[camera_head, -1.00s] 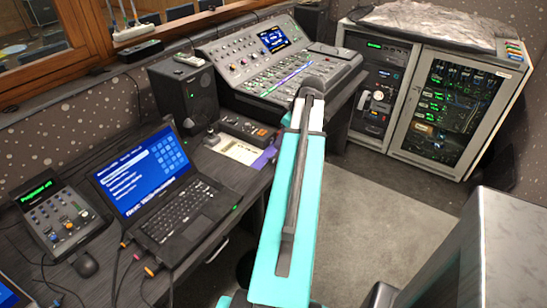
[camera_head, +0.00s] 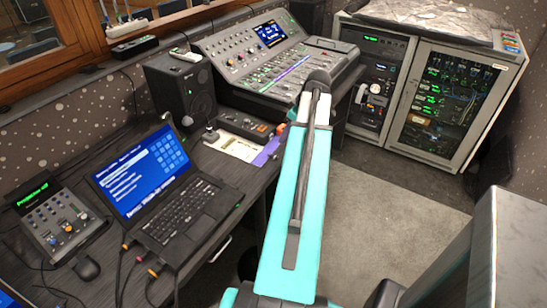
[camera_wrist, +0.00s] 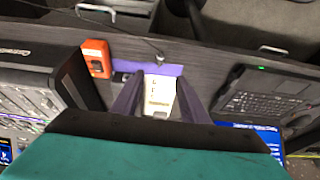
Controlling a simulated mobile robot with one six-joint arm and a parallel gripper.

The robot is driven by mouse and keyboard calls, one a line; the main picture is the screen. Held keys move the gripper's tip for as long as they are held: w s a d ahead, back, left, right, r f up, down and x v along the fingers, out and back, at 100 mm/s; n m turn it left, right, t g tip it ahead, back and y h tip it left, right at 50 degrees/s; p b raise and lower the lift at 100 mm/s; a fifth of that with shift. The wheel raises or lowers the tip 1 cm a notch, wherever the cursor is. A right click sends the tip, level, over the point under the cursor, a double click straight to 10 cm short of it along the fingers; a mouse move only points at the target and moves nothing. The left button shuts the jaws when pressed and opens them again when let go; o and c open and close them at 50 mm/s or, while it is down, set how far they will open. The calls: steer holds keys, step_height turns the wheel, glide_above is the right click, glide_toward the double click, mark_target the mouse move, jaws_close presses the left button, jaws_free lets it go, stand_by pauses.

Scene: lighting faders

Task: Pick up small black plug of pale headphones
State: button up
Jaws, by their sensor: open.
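In the wrist view a thin dark cable runs over the desk edge side and ends in a small dark piece (camera_wrist: 160,57), which may be the black plug; it is too small to be sure. It lies by a purple strip (camera_wrist: 130,68) and a white card (camera_wrist: 160,88). My gripper (camera_wrist: 160,80) is open, its two dark fingers spread either side of the card, with nothing seen between them but the desk items below. The pale headphones cannot be made out. In the head view my turquoise arm hides my gripper.
An orange-ended box (camera_wrist: 97,56) lies left of the strip. The laptop (camera_head: 180,205), a small fader console (camera_head: 60,220), a speaker (camera_head: 182,88) and a large mixer (camera_head: 270,65) crowd the desk. A rack cabinet (camera_head: 455,100) stands at the back right beyond open floor.

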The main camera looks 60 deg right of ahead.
steer(key=p, duration=0.1)
glide_above(276, 156)
steer(key=s, duration=0.2)
steer(key=shift+w+d+f, duration=0.1)
steer(key=shift+w+f, duration=0.05)
steer(key=shift+f, duration=3.85)
steer(key=shift+f+p, duration=0.15)
steer(key=shift+p, duration=0.15)
steer(key=shift+p+x, duration=0.8)
steer(key=shift+x, duration=1.7)
steer(key=shift+c, duration=0.5)
jaws_close()
